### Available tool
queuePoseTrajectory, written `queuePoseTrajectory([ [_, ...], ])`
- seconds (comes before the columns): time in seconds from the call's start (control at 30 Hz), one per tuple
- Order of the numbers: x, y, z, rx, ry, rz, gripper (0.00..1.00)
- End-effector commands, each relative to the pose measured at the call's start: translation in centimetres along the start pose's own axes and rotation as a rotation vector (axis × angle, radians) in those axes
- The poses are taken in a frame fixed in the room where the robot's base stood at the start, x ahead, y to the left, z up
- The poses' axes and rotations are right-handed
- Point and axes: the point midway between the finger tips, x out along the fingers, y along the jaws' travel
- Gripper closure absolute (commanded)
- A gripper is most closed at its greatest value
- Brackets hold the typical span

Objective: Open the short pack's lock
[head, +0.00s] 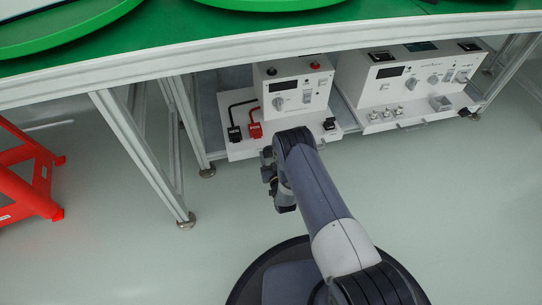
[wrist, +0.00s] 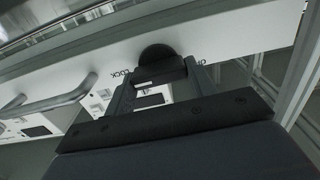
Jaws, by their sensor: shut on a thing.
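The short pack (head: 318,90), a white box with a dial and a small display, stands on the left tray (head: 238,151) under the bench. In the wrist view, a dark round lock knob (wrist: 157,55) sits on a pale front panel (wrist: 225,42). Lettering reading "LOCK" shows to its left, and partly hidden lettering to its right. My gripper (wrist: 158,79) has one finger on each side of the knob's dark grip bar and is shut on it. In the head view my arm hides the knob and the fingertips.
A longer white pack (head: 408,78) stands on the tray to the right. Black (head: 234,133) and red (head: 255,130) plugs with cables sit on the left tray. A bench leg (head: 140,150) stands left of my arm, with a red stool (head: 25,175) beyond. The floor in front is clear.

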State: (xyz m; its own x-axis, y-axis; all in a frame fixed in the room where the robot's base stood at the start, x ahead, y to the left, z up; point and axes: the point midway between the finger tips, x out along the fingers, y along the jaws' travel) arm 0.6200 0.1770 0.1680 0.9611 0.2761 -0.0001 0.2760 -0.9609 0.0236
Motion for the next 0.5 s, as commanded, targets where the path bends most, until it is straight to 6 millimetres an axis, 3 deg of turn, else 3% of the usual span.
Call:
queuePoseTrajectory([
  [0.5, -0.03, -0.18, 0.05, -0.360, 0.000, -0.001, 0.70],
])
